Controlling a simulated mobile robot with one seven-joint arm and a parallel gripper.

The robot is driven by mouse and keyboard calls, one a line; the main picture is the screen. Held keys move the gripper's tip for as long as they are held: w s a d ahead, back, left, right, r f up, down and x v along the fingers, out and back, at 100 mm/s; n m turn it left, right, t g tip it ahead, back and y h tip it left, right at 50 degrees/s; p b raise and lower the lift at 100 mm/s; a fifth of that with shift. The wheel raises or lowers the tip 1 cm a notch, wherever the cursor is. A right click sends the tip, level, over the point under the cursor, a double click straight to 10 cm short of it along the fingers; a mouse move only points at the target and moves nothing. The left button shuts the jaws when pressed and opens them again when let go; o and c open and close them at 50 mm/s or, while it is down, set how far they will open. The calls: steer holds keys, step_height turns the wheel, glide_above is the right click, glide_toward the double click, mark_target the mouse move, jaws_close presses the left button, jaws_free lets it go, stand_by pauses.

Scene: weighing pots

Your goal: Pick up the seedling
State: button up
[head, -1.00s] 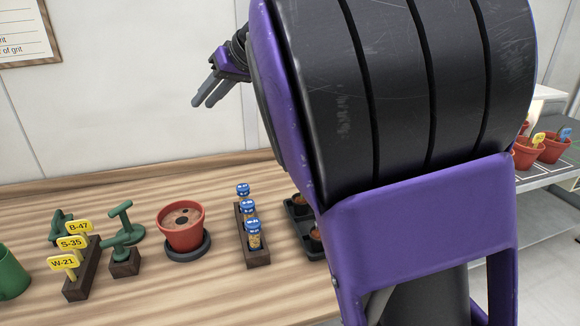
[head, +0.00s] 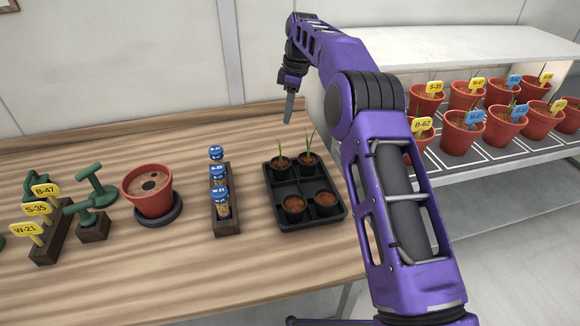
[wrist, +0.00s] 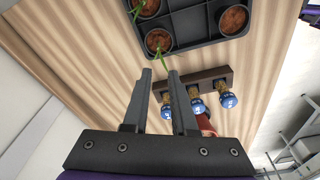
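Two seedlings with thin green leaves stand in the back row of a black tray (head: 308,228), the left seedling (head: 282,148) and the right seedling (head: 307,145). My gripper (head: 288,122) points down above and behind the tray, apart from the plants. In the wrist view my gripper (wrist: 160,72) is open, with nothing between its fingers. One seedling (wrist: 160,45) shows just beyond the fingertips there, and another (wrist: 142,8) shows at the top edge.
The tray's front pots (head: 325,203) show only soil. A rack of blue-capped vials (head: 228,228) stands left of the tray, then a red pot (head: 152,192), green tools (head: 97,192) and a block with yellow tags (head: 48,247). A shelf of tagged pots (head: 470,135) is at right.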

steer(key=b, duration=0.2)
glide_above(281, 165)
steer(key=f, duration=1.1)
steer(key=shift+d+f, duration=0.35)
steer(key=shift+w+a+f, duration=0.1)
steer(key=shift+a+f, duration=0.05)
steer(key=shift+f, duration=0.75)
steer(key=shift+w+a+f, duration=0.1)
steer(key=shift+a+f, duration=0.05)
steer(key=shift+f, duration=0.7)
steer(key=shift+a+f, duration=0.15)
steer(key=shift+f, duration=0.75)
jaws_close()
